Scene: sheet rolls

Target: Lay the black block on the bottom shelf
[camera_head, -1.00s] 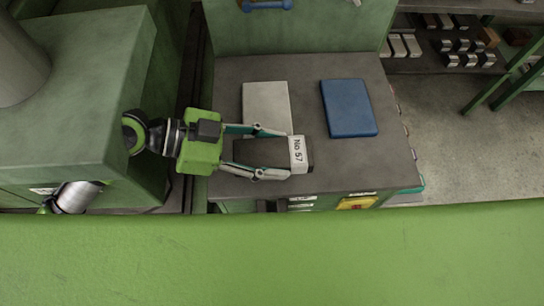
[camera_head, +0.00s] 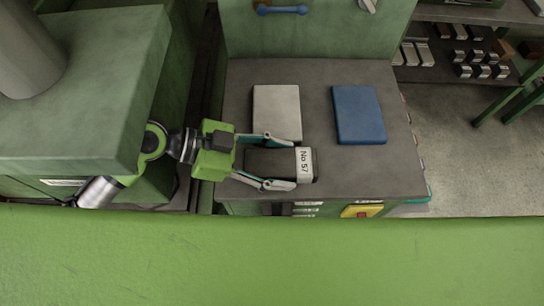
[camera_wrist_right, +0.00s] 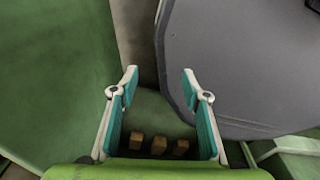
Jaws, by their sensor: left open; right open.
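The black block (camera_head: 273,163), with a white "No 57" label on its right end, lies at the front left of the grey bench top (camera_head: 390,165) in the head view. My left gripper (camera_head: 292,162) is open around it from the left, one finger along each long side. Whether the fingers touch it cannot be told. My right gripper (camera_wrist_right: 160,78) is open and empty in the right wrist view. A shelf rack at the upper right of the head view shows a lower shelf board (camera_head: 425,75); whether it is the bottom shelf is unclear.
A light grey block (camera_head: 276,108) lies just behind the black block, and a blue block (camera_head: 359,114) to the right. Bench space right of the label is clear. Several small blocks stand on the lower shelf board. A blue dumbbell-shaped handle (camera_head: 282,10) is at the back.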

